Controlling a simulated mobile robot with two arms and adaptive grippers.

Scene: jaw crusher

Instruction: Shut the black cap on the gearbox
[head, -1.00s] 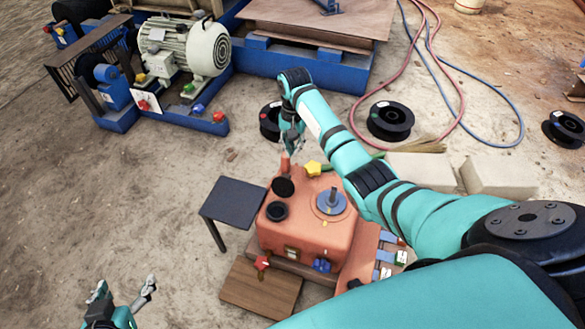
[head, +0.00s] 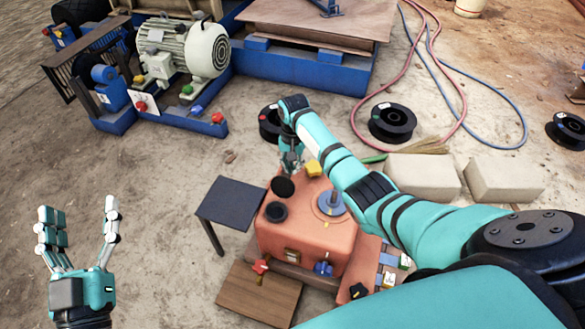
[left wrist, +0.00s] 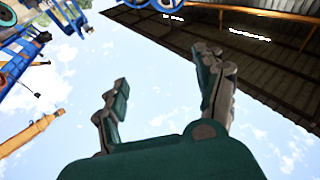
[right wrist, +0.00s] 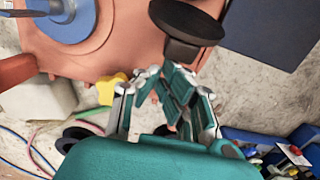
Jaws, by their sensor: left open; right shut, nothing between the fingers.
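The orange gearbox (head: 315,230) stands in the middle of the head view. Its black cap (head: 283,187) stands tilted up at the far left edge of the top, behind a round black opening (head: 276,212). The black cap also shows near the top of the right wrist view (right wrist: 188,18). My right gripper (head: 290,165) is shut and empty, behind the cap and close to it; whether they touch is unclear. It shows in the right wrist view (right wrist: 163,78), just below the cap. My left gripper (head: 82,222) is open and empty, left of the gearbox; its fingers point up.
A yellow knob (head: 313,170) and a grey-blue round fitting (head: 330,203) sit on the gearbox top. A dark side table (head: 232,202) stands to its left and a wooden board (head: 258,293) lies in front. Black spools (head: 392,122) and pale blocks (head: 424,177) lie behind.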

